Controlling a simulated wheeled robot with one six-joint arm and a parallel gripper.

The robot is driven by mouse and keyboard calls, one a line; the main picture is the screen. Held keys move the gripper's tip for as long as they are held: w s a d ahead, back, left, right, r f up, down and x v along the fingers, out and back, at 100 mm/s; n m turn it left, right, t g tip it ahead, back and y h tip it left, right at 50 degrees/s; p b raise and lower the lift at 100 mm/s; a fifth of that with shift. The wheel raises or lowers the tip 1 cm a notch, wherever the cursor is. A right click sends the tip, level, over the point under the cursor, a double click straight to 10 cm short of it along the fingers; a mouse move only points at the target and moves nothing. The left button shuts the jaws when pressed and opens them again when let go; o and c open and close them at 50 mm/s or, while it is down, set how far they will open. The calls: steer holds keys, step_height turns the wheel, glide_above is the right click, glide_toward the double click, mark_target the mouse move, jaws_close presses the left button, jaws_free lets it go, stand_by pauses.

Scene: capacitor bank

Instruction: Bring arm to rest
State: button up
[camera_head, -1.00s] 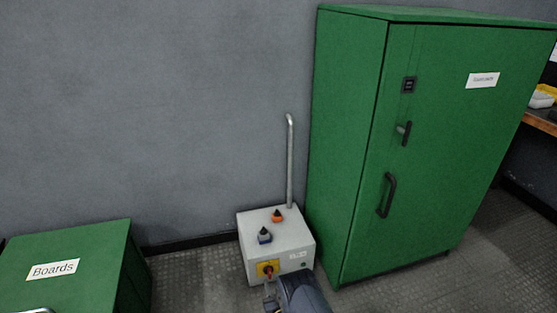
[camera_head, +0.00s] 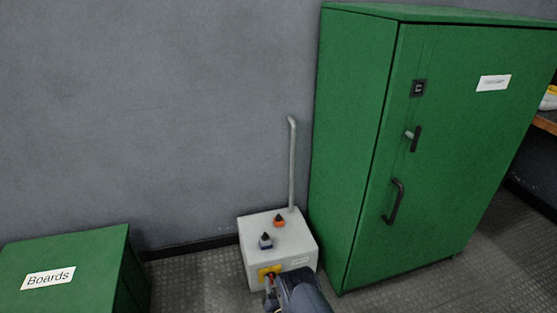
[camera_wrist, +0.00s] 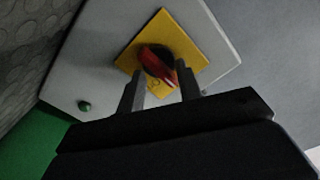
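My gripper (camera_wrist: 161,82) shows in the wrist view with its two fingers apart, close to a red rotary handle (camera_wrist: 156,60) on a yellow plate (camera_wrist: 178,37). The handle's lower end lies between or just beyond the fingertips; I cannot tell whether they touch it. The plate is on the front of a pale grey box (camera_head: 276,238) on the floor. In the head view my gripper (camera_head: 270,290) is at the box's front and partly covers the yellow plate (camera_head: 265,272).
The box top carries an orange-based knob (camera_head: 279,221) and a blue-based knob (camera_head: 265,242). A metal conduit (camera_head: 292,165) rises behind. A tall green cabinet (camera_head: 350,140) stands close on the right. A green box labelled Boards (camera_head: 85,250) is at left. Floor (camera_head: 195,285) is clear between.

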steer(key=shift+m, duration=1)
